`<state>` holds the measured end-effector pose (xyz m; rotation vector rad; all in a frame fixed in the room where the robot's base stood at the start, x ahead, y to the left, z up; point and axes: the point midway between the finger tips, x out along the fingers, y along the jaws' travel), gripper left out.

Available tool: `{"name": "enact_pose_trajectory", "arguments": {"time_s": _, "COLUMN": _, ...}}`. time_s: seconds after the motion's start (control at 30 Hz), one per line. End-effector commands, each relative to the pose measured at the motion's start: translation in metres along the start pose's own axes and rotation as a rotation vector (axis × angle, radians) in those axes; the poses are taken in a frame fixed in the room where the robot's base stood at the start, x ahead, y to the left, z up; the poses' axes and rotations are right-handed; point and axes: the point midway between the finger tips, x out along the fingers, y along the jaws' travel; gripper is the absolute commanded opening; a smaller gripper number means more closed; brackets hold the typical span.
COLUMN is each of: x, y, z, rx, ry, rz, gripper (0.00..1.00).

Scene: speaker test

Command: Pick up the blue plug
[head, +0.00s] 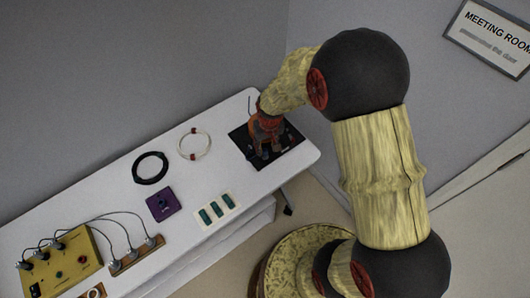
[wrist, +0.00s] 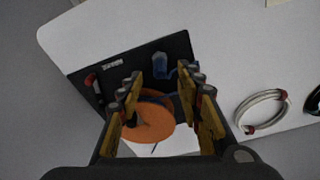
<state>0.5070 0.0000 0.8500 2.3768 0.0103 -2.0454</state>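The blue plug (wrist: 160,66) shows in the wrist view on a black panel (wrist: 118,56), beyond and between my fingertips. A second blue piece, perhaps its cable, is partly hidden behind my right finger. My gripper (wrist: 162,86) is open, its two fingers apart. An orange disc (wrist: 152,122) shows between the fingers, nearer the camera; I cannot tell whether it touches them. In the head view my gripper (head: 264,148) is over the black panel (head: 292,139) at the table's far right end, and I cannot make out the blue plug there.
A red part (wrist: 91,80) is on the panel's left. The white table (head: 110,195) also holds a white cable coil (head: 181,146), a black coil (head: 136,170), a purple box (head: 163,215), a tray with green pieces (head: 198,220) and a yellow box with cables (head: 85,246).

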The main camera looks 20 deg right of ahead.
Motion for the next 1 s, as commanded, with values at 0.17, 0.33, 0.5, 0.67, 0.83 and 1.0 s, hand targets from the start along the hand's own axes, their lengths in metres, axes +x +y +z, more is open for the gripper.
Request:
{"name": "enact_pose_trajectory", "arguments": {"time_s": 0.17, "x": 0.022, "y": 0.000, "z": -0.001, "rx": 0.000, "ry": -0.001, "rz": 0.000, "gripper": 0.36}}
{"name": "enact_pose_trajectory", "arguments": {"time_s": 0.33, "x": 0.045, "y": 0.000, "z": -0.002, "rx": 0.000, "ry": -0.001, "rz": 0.000, "gripper": 0.36}}
{"name": "enact_pose_trajectory", "arguments": {"time_s": 0.5, "x": 0.048, "y": 0.000, "z": -0.003, "rx": 0.000, "ry": 0.001, "rz": 0.000, "gripper": 0.36}}
{"name": "enact_pose_trajectory", "arguments": {"time_s": 0.67, "x": 0.047, "y": 0.000, "z": -0.002, "rx": 0.000, "ry": 0.000, "rz": 0.000, "gripper": 0.33}}
{"name": "enact_pose_trajectory", "arguments": {"time_s": 0.83, "x": 0.047, "y": 0.000, "z": -0.002, "rx": 0.000, "ry": 0.000, "rz": 0.000, "gripper": 0.23}}
{"name": "enact_pose_trajectory", "arguments": {"time_s": 1.0, "x": 0.047, "y": 0.000, "z": -0.002, "rx": 0.000, "ry": 0.000, "rz": 0.000, "gripper": 0.13}}
